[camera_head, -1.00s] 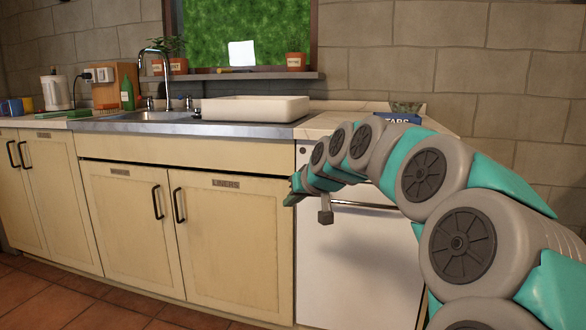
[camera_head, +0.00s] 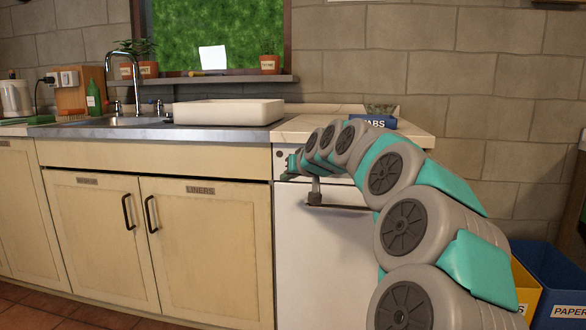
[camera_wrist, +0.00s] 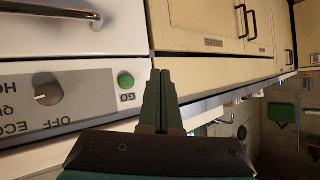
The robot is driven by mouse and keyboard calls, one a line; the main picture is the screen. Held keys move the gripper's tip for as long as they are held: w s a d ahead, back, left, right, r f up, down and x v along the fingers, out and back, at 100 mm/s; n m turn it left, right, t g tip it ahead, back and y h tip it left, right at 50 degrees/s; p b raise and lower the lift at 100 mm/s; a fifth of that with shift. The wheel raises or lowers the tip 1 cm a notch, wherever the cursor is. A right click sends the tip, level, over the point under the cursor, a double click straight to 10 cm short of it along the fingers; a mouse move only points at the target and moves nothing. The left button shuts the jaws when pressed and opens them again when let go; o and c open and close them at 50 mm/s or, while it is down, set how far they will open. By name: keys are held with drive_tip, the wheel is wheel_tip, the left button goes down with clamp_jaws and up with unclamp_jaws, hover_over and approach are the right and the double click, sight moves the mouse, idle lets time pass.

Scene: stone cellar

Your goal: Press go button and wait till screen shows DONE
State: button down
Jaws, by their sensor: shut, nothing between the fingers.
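The white dishwasher (camera_head: 318,265) stands under the counter, right of the cream cabinets. In the wrist view its grey control panel (camera_wrist: 85,88) appears upside down. The round green GO button (camera_wrist: 126,80) is on this panel, beside a dial (camera_wrist: 47,90) marked with OFF and ECO. My gripper (camera_wrist: 161,72) is shut and empty. Its fingertips show just right of the button in the wrist view; I cannot tell the depth gap. In the head view my gripper (camera_head: 284,176) is at the panel's left end, and my arm hides most of the panel. No screen is visible.
The dishwasher's bar handle (camera_wrist: 50,10) sticks out near the panel. The LINERS cabinet (camera_head: 205,240) adjoins on the left. A blue TABS box (camera_head: 371,121) and a white basin (camera_head: 228,112) stand on the counter. A yellow bin (camera_head: 526,290) and a blue PAPER bin (camera_head: 556,280) stand at right.

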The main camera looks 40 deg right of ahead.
drive_tip(key=w+d+p, duration=0.2)
drive_tip(key=w+d, duration=0.3)
drive_tip(key=d, duration=0.1)
idle(0.3)
drive_tip(key=shift+w+d, duration=0.15)
drive_tip(key=shift+w, duration=0.1)
idle(1.8)
drive_tip(key=shift+w+d, duration=0.1)
drive_tip(key=shift+d, duration=0.15)
drive_tip(key=shift+w+d+p, duration=0.3)
drive_tip(key=shift+w, duration=0.05)
idle(0.9)
drive_tip(key=shift+s+a+b, duration=0.55)
drive_tip(key=shift+s+a, duration=0.1)
